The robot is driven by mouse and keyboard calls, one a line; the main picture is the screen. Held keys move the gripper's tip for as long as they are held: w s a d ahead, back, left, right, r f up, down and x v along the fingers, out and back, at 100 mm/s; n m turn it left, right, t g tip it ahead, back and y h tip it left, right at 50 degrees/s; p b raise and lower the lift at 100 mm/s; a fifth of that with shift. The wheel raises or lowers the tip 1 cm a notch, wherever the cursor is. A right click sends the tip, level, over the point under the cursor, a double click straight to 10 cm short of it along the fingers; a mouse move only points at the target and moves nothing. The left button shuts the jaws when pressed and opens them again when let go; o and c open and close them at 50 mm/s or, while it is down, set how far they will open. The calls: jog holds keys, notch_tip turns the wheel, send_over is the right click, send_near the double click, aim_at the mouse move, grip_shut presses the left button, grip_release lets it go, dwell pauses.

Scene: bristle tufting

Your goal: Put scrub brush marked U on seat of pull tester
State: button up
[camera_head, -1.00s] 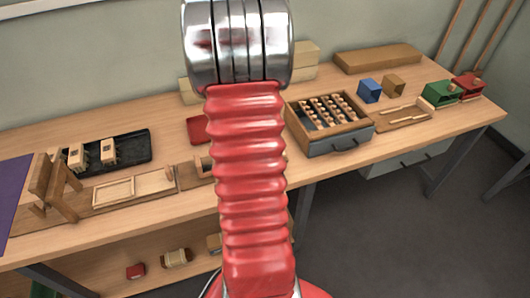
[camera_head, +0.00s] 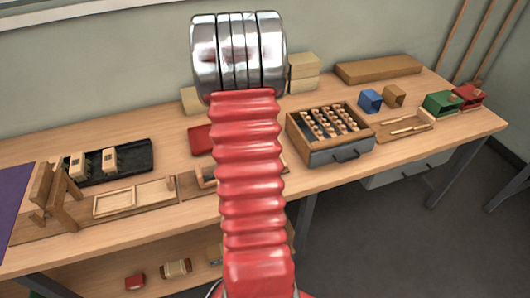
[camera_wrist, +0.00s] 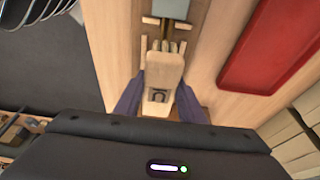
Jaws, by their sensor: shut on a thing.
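The scrub brush marked U (camera_wrist: 160,75) is a pale wooden block with a dark U-shaped mark, seen in the wrist view. My gripper (camera_wrist: 158,92) is shut on it, with a dark purple finger on either side. Just beyond the brush is a wooden fixture (camera_wrist: 143,47) with upright pieces and a grey-blue part (camera_wrist: 171,8). It may be the pull tester; I cannot tell whether the brush touches its seat. In the head view my arm hides the gripper and brush. Two similar marked blocks (camera_head: 109,160) stand on a black tray (camera_head: 140,147).
A red tray (camera_wrist: 270,45) lies beside the fixture. The bench holds a wooden stand (camera_head: 60,190), a shallow wooden frame (camera_head: 114,201), a grid box (camera_head: 340,150), and blue (camera_head: 370,100) and green (camera_head: 440,103) boxes. Pale blocks (camera_head: 303,72) stand at the back wall.

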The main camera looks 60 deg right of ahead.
jog(key=shift+f, duration=1.85)
jog(key=shift+f, duration=0.1)
jog(key=o, duration=1.1)
jog(key=v, duration=1.2)
